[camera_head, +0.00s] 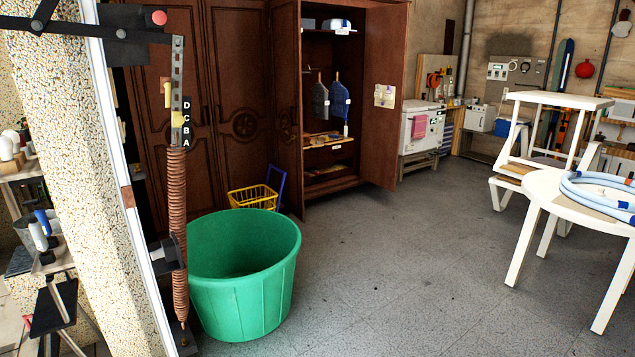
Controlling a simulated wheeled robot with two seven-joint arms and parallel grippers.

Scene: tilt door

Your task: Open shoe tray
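I cannot make out a thing that is clearly the shoe tray. The brown wooden wardrobe (288,90) stands at the back with its right door (383,100) swung open. Inside it, two small blue garments hang on hooks, and a shelf (328,143) below them holds flat items. A darker compartment (330,170) at the bottom holds things too small to tell. Neither my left gripper nor my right gripper shows in the head view.
A large green tub (245,285) stands in front, with a yellow basket (254,197) behind it. A coiled spring (177,220) and pale post (90,170) rise at left. A white table (545,190) with a blue hose stands at right. Grey floor (400,270) between is clear.

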